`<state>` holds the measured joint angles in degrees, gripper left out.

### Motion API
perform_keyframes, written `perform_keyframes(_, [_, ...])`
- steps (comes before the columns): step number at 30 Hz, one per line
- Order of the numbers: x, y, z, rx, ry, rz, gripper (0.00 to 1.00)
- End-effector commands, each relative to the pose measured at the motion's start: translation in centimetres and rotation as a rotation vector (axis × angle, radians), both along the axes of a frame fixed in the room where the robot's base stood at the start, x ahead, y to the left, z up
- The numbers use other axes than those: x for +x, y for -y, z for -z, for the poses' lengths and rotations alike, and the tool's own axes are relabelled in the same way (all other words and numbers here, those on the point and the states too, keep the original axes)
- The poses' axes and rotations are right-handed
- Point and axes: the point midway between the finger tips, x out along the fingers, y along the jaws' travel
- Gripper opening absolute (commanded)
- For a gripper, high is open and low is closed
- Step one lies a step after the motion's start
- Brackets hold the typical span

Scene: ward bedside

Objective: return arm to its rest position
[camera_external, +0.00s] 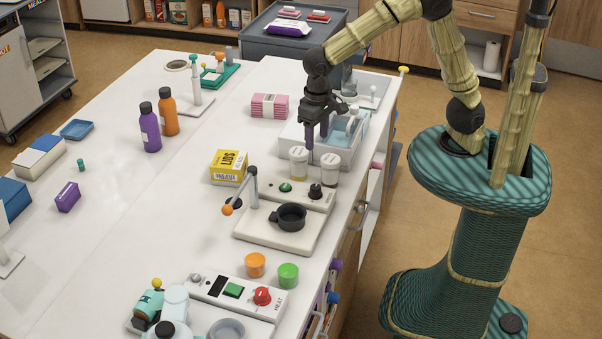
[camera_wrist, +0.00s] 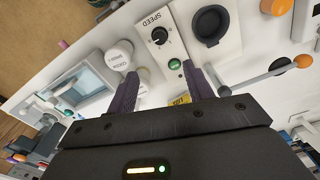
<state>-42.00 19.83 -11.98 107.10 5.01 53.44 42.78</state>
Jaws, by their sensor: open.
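My gripper (camera_external: 317,143) is at the end of my arm, above the white table near its right edge. In the wrist view my gripper (camera_wrist: 160,82) shows two purple fingers spread apart with nothing between them. In the external view the fingers hang just behind two lidded cups (camera_external: 299,160), close to the tray. I cannot tell the exact gap to the cups. My arm is bent, reaching from my base at the right over the table edge.
A white tray (camera_external: 347,153) stands by the gripper. A mixer with a speed dial (camera_external: 283,224) stands in front, a yellow box (camera_external: 229,165) to the left, pink packs (camera_external: 269,106) behind. Purple (camera_external: 150,128) and orange (camera_external: 168,112) bottles stand farther left.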

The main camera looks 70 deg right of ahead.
Motion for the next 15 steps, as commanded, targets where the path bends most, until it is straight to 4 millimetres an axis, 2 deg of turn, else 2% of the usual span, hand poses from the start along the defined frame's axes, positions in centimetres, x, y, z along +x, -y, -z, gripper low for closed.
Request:
perform_keyframes(4, [0.1,0.6,0.1,0.003,0.002,-0.001,0.52])
perform_keyframes(7, [0.2,2.5,0.3,0.01,0.012,-0.009,0.52])
perform_keyframes(11, [0.0,6.8,0.9,0.024,0.042,-0.038,0.52])
perform_keyframes(15, [-1.1,12.1,1.8,0.031,0.087,-0.087,0.52])
